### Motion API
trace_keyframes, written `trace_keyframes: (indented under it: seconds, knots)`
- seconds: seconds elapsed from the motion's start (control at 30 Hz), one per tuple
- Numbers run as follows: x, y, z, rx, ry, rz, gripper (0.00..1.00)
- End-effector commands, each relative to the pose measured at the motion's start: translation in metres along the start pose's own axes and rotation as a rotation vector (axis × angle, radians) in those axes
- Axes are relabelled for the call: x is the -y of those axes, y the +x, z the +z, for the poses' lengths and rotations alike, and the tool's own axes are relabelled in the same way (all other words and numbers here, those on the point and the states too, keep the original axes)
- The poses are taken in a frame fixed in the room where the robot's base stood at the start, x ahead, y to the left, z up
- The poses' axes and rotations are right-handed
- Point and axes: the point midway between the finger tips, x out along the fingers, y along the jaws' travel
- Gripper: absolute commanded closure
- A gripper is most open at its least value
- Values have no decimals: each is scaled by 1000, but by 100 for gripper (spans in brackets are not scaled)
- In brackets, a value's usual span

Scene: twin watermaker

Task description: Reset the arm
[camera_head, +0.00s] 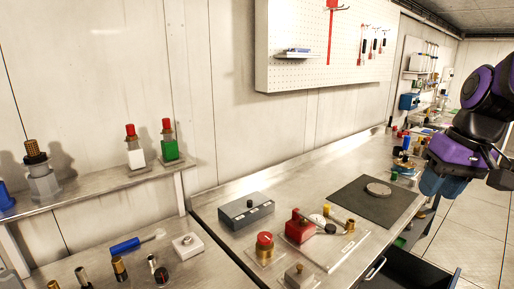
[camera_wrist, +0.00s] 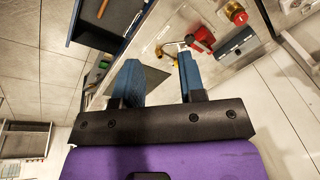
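My purple and black arm (camera_head: 480,105) shows at the right edge of the head view, raised beside the workbench. The blue part at its lower end, apparently my gripper (camera_head: 447,184), hangs over the bench's right edge, and its fingers are not clear there. In the wrist view my gripper (camera_wrist: 160,62) has two blue fingers spread apart. No object shows between them, only the bench behind and beyond. The gripper appears empty and touches nothing that I can see.
The metal workbench (camera_head: 215,213) carries a red valve device (camera_head: 300,228), a grey box (camera_head: 246,211) and a black mat (camera_head: 352,205) with a round disc (camera_head: 378,189). An open drawer (camera_head: 385,272) projects below the bench. Floor at right (camera_head: 470,240) is clear.

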Motion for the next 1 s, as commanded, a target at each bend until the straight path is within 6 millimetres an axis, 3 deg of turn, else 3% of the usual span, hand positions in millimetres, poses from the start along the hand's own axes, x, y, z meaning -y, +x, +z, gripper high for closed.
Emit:
trace_keyframes:
  seconds: [0.2, 0.5, 0.7, 1.0]
  knots:
    - [29, -24, 42, -114, -50, 70, 63]
    - [46, -40, 91, -262, -90, 121, 63]
    - [48, -42, 103, -305, -96, 129, 63]
    - [48, -43, 104, -308, -96, 130, 63]
